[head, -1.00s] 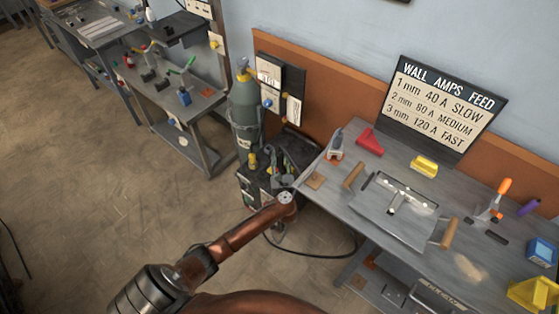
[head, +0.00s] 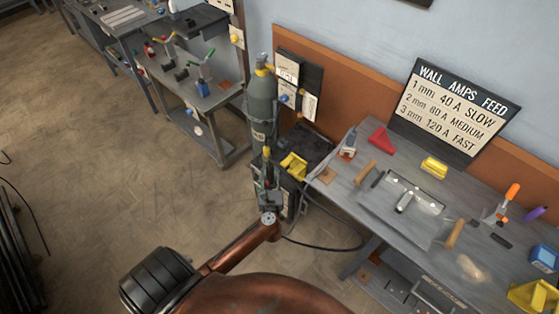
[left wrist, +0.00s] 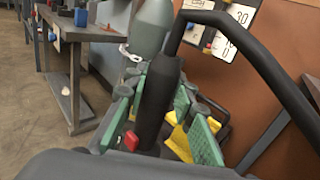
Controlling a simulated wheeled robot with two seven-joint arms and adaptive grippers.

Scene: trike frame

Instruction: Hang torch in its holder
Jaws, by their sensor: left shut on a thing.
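The torch (left wrist: 160,95) is black with a curved neck and a red trigger. In the left wrist view, its handle stands between the green finger pads of my left gripper (left wrist: 165,110), which is shut on it. In the head view my left gripper (head: 267,182) is in front of the dark welding machine, and the torch is hard to make out there. A yellow bracket (head: 293,165), which looks like the holder, sits on the machine just right of the gripper. In the left wrist view the yellow bracket (left wrist: 180,142) is partly hidden behind the torch and fingers. My right gripper is not in view.
A grey gas cylinder (head: 262,105) stands behind the machine. A black cable (head: 325,247) loops toward the workbench (head: 345,190) at right, which carries clamps and a plate. A second bench (head: 215,100) is at the back left. Open floor lies left.

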